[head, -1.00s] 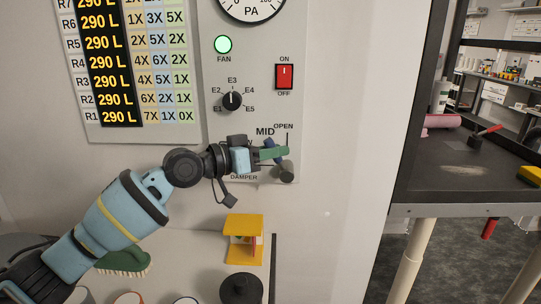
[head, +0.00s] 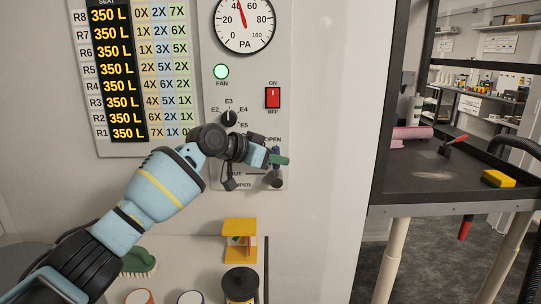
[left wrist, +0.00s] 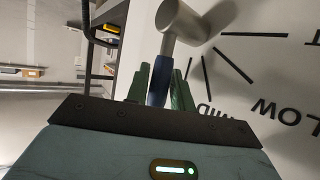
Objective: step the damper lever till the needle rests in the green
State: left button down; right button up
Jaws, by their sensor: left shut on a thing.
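The damper lever has a blue grip (left wrist: 158,82) and a grey round hub (left wrist: 186,20). In the head view its blue grip (head: 276,154) points nearly straight up, toward the OPEN mark, above the hub (head: 275,182). My left gripper (head: 277,160) is shut on the grip; its green fingers (left wrist: 160,88) flank it in the left wrist view. The PA gauge (head: 257,40) is partly cut off at the top; its red needle (head: 241,14) points up and slightly left, near 40. No green band shows on the visible dial. My right gripper is out of view.
The panel carries a lit green FAN lamp (head: 221,72), a red switch (head: 273,97) and a selector knob (head: 229,118). A chart (head: 146,151) reads 350 L on every row. A yellow stand (head: 240,225) and black jar (head: 240,284) sit below. A dark bench (head: 450,190) stands right.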

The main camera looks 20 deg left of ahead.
pick_arm(q)
jog(key=shift+d+r, duration=0.1)
jog(key=shift+d, duration=0.05)
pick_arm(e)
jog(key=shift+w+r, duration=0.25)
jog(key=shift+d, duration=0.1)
pick_arm(q)
jog(key=c, duration=1.5)
grip_release()
jog(key=shift+w+d, duration=0.1)
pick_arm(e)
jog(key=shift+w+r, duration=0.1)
pick_arm(q)
jog(key=v, duration=0.7)
jog(key=shift+s+r+y+p, duration=0.15)
jog(key=shift+s+y+p, duration=0.15)
jog(key=shift+p, duration=0.05)
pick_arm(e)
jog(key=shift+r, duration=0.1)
